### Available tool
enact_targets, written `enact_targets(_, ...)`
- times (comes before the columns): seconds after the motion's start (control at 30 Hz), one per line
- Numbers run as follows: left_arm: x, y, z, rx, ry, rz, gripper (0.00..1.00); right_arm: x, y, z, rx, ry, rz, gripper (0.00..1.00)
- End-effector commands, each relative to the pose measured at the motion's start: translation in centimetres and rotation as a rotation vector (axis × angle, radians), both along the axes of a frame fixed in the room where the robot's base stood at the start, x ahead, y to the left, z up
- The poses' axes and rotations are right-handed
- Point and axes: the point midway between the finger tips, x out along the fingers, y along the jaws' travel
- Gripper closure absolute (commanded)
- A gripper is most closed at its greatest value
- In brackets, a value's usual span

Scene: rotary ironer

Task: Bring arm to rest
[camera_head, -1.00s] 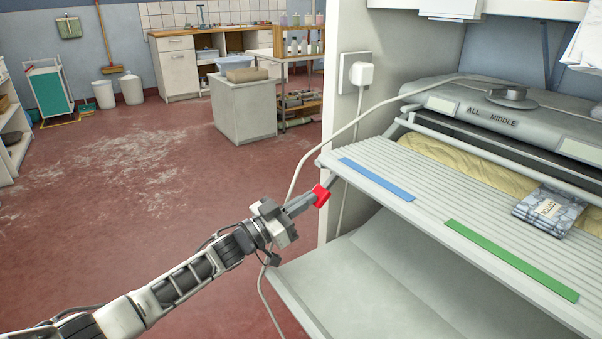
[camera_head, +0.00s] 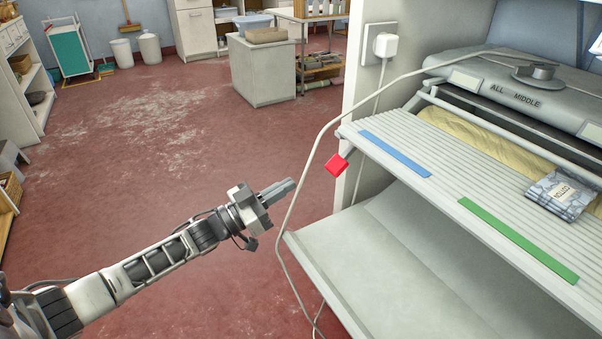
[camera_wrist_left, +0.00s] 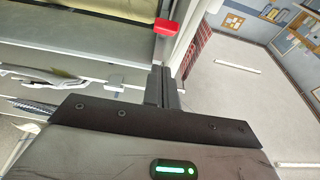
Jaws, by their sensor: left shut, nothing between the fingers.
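My left gripper (camera_head: 279,189) is shut and empty, its fingers together, pointing right toward the ironer. It is left of and below the red knob (camera_head: 337,164) at the left end of the ironer's slatted feed board (camera_head: 440,165), with a visible gap between them. In the left wrist view the shut fingers (camera_wrist_left: 163,88) stand at the centre, and the red knob (camera_wrist_left: 167,26) shows beyond their tips. My right gripper is not in view.
The ironer's upper body (camera_head: 520,90) is at the right, with a folded cloth packet (camera_head: 560,193) on the board. A pale cord (camera_head: 300,190) hangs between my gripper and the machine. A lower shelf (camera_head: 400,260) juts out. Open red floor (camera_head: 150,170) lies to the left.

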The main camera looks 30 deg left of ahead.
Motion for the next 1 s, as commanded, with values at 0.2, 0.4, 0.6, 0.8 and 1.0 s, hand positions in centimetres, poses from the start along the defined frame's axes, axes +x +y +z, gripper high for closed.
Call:
enact_targets(0.2, -1.2, 0.8, -0.6, 0.000, -0.002, 0.000, 1.00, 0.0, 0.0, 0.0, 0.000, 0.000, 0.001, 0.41)
enact_targets(0.4, -1.2, 0.8, -0.6, -0.001, -0.003, 0.000, 1.00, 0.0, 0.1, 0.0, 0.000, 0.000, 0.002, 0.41)
enact_targets(0.6, -1.2, 0.8, -0.6, -0.001, -0.003, 0.000, 1.00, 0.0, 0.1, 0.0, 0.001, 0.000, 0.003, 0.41)
enact_targets(0.8, -1.5, 0.1, -0.9, -0.003, 0.013, 0.008, 1.00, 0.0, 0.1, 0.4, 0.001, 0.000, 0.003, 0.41)
enact_targets(1.0, -6.3, -7.0, -3.7, 0.016, 0.222, 0.128, 1.00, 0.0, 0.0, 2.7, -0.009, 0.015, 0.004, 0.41)
